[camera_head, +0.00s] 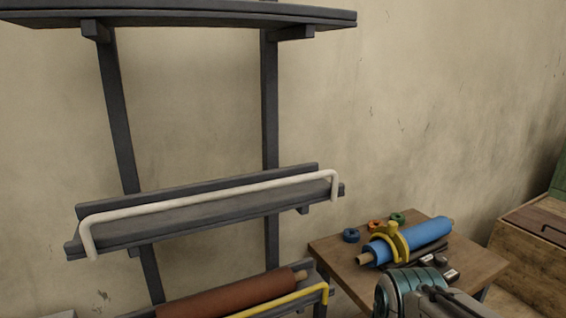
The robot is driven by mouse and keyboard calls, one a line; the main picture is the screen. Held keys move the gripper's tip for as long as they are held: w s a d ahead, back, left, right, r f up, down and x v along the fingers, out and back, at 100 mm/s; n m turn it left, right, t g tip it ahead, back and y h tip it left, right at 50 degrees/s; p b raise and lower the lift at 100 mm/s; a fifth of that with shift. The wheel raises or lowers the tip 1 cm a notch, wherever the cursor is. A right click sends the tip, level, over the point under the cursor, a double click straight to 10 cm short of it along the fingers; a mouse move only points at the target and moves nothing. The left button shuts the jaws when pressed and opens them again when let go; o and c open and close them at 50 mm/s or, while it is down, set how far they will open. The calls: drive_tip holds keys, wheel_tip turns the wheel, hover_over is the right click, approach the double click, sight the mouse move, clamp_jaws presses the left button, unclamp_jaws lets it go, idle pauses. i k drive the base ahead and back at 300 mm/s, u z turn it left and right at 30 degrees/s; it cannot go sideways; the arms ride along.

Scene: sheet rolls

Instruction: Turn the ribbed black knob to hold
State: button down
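I cannot make out a ribbed black knob for certain. A blue roll (412,243) with a tan core lies on the small wooden table (476,262) at the right, with a yellow clamp-like ring (397,240) around it. A dark rod-like thing lies along its near side. The teal and grey end part of my arm (400,289) is at the bottom right, in front of the table, and hides part of it. Small dark blocks with pale ends (451,275) show just beyond it. I cannot tell whether they are my fingertips, nor how they stand.
Blue (351,235), orange (375,225) and green (397,218) rings lie at the table's back left. A dark wall rack (205,213) with a white rail stands left. A brown roll (230,297) lies on its lower shelf behind a yellow rail. A wooden chest (530,262) is right.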

sight(441, 260)
drive_tip(key=z, duration=0.75)
drive_tip(key=i, duration=0.95)
drive_tip(key=z, duration=0.25)
